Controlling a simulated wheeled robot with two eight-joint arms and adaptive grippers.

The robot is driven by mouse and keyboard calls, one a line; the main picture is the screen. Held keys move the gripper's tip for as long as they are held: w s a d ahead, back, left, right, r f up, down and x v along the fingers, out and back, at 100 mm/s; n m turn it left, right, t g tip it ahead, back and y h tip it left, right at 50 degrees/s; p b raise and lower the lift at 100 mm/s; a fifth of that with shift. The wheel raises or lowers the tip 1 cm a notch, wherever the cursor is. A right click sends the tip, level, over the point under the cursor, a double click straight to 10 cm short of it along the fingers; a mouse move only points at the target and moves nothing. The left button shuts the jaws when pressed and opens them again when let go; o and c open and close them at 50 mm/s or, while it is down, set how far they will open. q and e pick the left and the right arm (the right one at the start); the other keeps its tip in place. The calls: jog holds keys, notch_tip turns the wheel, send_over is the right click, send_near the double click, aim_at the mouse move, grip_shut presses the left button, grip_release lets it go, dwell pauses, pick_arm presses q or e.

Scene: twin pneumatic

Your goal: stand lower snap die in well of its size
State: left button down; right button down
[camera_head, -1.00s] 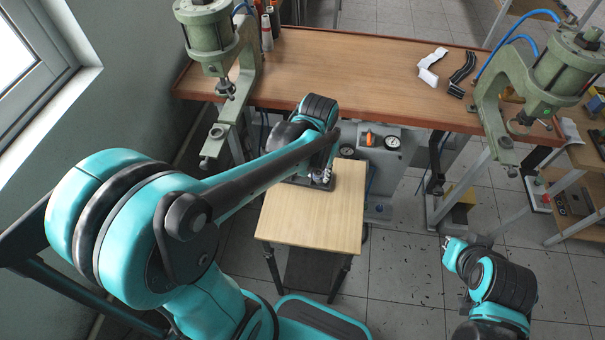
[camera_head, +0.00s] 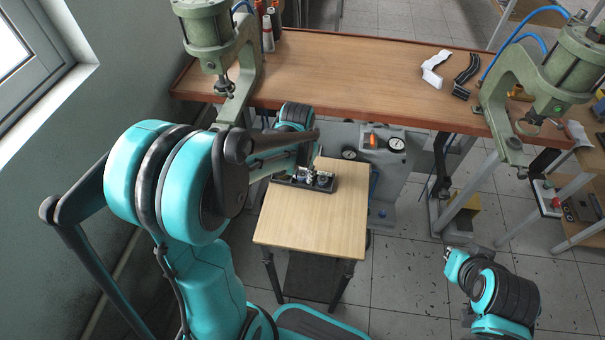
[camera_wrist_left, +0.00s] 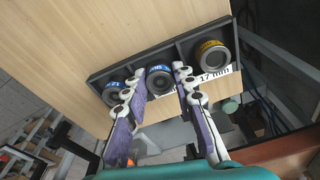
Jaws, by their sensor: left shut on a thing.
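A dark rack (camera_head: 290,181) with three wells lies along the far edge of the small wooden stand; it also shows in the wrist view (camera_wrist_left: 101,78). In the wrist view, a blue-banded die (camera_wrist_left: 114,93) sits in the left well and a yellow-banded die (camera_wrist_left: 212,54) in the right well, beside a "17 mm" label. Another blue-banded die (camera_wrist_left: 159,79) is at the middle well. My left gripper (camera_wrist_left: 160,86) is shut on this middle die, one finger on each side. Whether it is fully seated is unclear. My right gripper (camera_head: 450,260) is low at the right, its fingers too small to read.
A long workbench (camera_head: 350,75) carries two green pneumatic presses, the left press (camera_head: 215,45) and the right press (camera_head: 545,80). White and black curved pieces (camera_head: 433,69) lie between them. The stand's near top (camera_head: 310,230) is bare. A grey unit with gauges (camera_head: 375,145) stands behind it.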

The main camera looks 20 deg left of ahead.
pick_arm(q)
jog(key=shift+f, duration=0.15)
jog(key=shift+s+f+b, duration=0.25)
jog(key=shift+f+b, duration=0.15)
jog(key=shift+b, duration=0.1)
jog(key=c, duration=1.2)
grip_release()
jog(key=shift+d, duration=0.15)
jog(key=shift+w+f, duration=0.15)
jog(key=shift+r, duration=0.2)
